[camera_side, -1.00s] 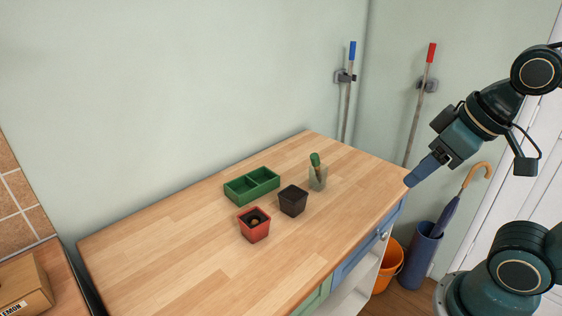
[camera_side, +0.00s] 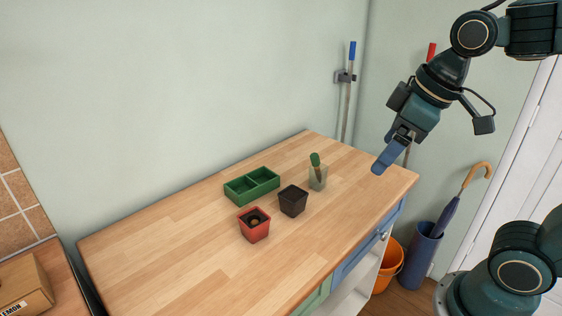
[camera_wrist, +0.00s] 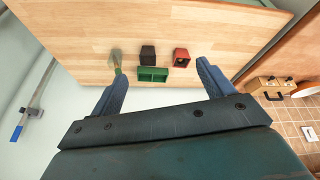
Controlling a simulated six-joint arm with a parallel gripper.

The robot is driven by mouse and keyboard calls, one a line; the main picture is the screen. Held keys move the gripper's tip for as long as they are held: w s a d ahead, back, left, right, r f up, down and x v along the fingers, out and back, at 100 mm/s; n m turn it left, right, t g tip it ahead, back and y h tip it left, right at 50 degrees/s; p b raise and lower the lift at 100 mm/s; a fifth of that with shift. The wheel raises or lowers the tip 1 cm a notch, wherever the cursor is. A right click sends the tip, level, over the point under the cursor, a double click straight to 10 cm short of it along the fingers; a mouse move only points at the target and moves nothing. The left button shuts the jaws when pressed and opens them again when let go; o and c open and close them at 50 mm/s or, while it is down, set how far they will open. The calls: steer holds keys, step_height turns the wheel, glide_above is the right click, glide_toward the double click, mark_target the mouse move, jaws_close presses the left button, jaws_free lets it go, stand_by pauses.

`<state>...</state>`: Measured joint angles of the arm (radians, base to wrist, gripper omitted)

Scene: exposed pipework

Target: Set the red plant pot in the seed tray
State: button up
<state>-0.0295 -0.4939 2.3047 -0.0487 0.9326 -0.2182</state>
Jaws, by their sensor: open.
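The red plant pot (camera_side: 255,228) stands upright on the wooden worktop, with something brown inside it. It also shows in the wrist view (camera_wrist: 181,56). The green seed tray (camera_side: 240,193) lies behind it, divided into compartments that look empty; it also shows in the wrist view (camera_wrist: 153,75). My gripper (camera_side: 383,164) is in the air over the worktop's right end, well away from the pot. In the wrist view its two blue fingers (camera_wrist: 163,82) are spread apart with nothing between them.
A black pot (camera_side: 293,201) stands right of the red pot, close to the tray. The worktop's left part (camera_side: 160,250) is clear. A cardboard box (camera_side: 25,288) sits at lower left.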

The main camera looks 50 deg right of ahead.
steer(key=w+a+f+n+g, duration=0.1)
steer(key=w+a+f+n, duration=0.2)
steer(key=w, duration=0.5)
steer(key=w+a+f+n+g, duration=0.2)
steer(key=w+a+f+n, duration=0.1)
steer(key=w+n, duration=0.2)
steer(key=w+a+f+n+g+y, duration=0.1)
steer(key=w+a+f+n, duration=0.2)
steer(key=w, duration=0.7)
steer(key=shift+w+f+n, duration=0.35)
steer(key=shift+f+n, duration=0.25)
steer(key=shift+n, duration=0.1)
steer(key=shift+f, duration=0.15)
glide_above(254, 222)
steer(key=shift+s+d+f, duration=0.1)
steer(key=shift+d+f, duration=0.1)
steer(key=shift+f, duration=1.9)
steer(key=shift+d+f, duration=0.15)
steer(key=shift+f, duration=1.9)
steer(key=shift+a+f, duration=0.2)
steer(key=shift+f, duration=2.4)
